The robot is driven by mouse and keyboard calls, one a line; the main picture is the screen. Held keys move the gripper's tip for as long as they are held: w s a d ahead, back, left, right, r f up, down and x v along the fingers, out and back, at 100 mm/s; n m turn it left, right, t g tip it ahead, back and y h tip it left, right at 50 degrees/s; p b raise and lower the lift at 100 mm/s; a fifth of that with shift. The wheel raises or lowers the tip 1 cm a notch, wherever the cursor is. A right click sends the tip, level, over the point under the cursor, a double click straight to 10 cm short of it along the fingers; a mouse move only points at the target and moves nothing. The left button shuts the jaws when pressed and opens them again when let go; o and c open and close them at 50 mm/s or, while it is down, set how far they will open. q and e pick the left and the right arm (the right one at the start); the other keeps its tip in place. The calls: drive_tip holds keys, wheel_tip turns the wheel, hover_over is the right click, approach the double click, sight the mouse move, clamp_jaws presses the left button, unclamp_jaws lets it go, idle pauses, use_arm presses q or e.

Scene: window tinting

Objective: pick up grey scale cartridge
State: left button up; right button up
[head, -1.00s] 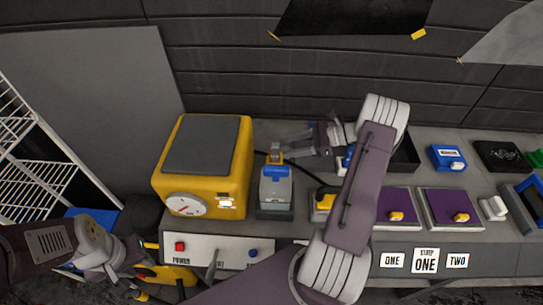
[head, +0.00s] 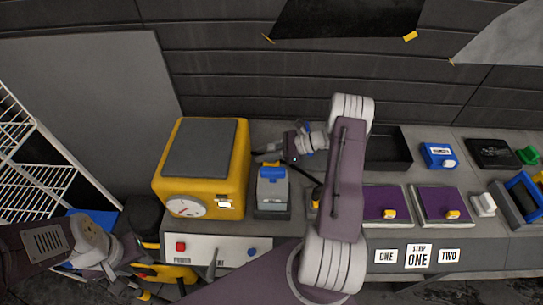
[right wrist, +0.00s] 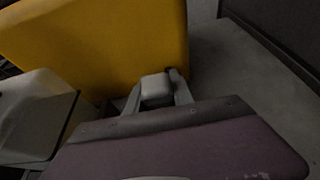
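A small light grey block, which looks like the grey scale cartridge (right wrist: 156,88), sits between the fingertips of my right gripper (right wrist: 157,92) in the right wrist view. Both fingers lie close against its sides, and the gripper looks shut on it. In the head view, my right gripper (head: 268,153) is low behind the grey and blue device (head: 271,193), beside the yellow machine (head: 243,165). I cannot make out the cartridge clearly there. My left gripper (head: 110,275) is at the lower left, away from the bench; its finger opening is unclear.
The yellow machine also shows close ahead in the right wrist view (right wrist: 110,40). The grey and blue device stands close at its left (right wrist: 35,110). Purple pads (head: 440,204), a blue box (head: 438,156) and black trays lie right. My right forearm crosses the bench middle.

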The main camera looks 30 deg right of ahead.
clamp_jaws()
drive_tip(key=shift+r, duration=0.15)
wheel_tip(320, 180, up, 4)
drive_tip(key=shift+w+d+f+b, duration=0.1)
drive_tip(key=shift+b, duration=0.35)
drive_tip(key=s+d+r+b, duration=0.1)
drive_tip(key=s+d+r, duration=0.6)
drive_tip(key=s+d, duration=0.1)
drive_tip(key=shift+s, duration=0.25)
